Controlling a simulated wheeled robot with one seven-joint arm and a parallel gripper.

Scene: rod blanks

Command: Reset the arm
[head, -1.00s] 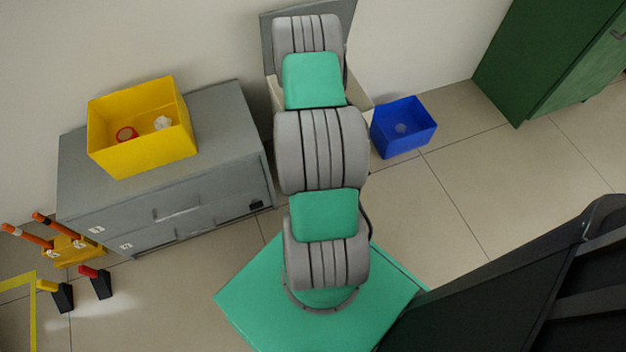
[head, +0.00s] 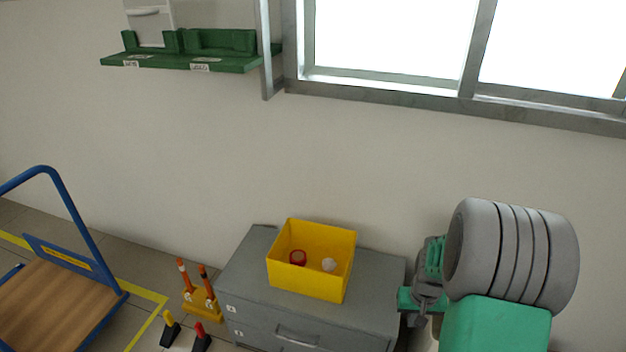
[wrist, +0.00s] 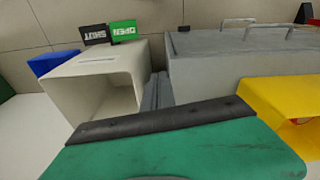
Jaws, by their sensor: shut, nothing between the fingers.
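My arm (head: 512,262), with grey ribbed joints and green links, rises at the lower right of the head view. My gripper (head: 424,296) shows at the arm's left side, small and partly hidden, just past the right end of the grey cabinet (head: 250,262). It is shut and empty. In the wrist view a green body with a black edge, part of my own arm end, fills the bottom, and no object is held there.
A yellow bin (head: 311,284) with a red ring (head: 298,258) and a white piece (head: 329,265) stands on the cabinet. A cream open-fronted box (wrist: 105,88) and a blue bin (wrist: 50,62) show in the wrist view. A blue trolley (head: 60,290) stands left. A green shelf (head: 185,62) hangs above.

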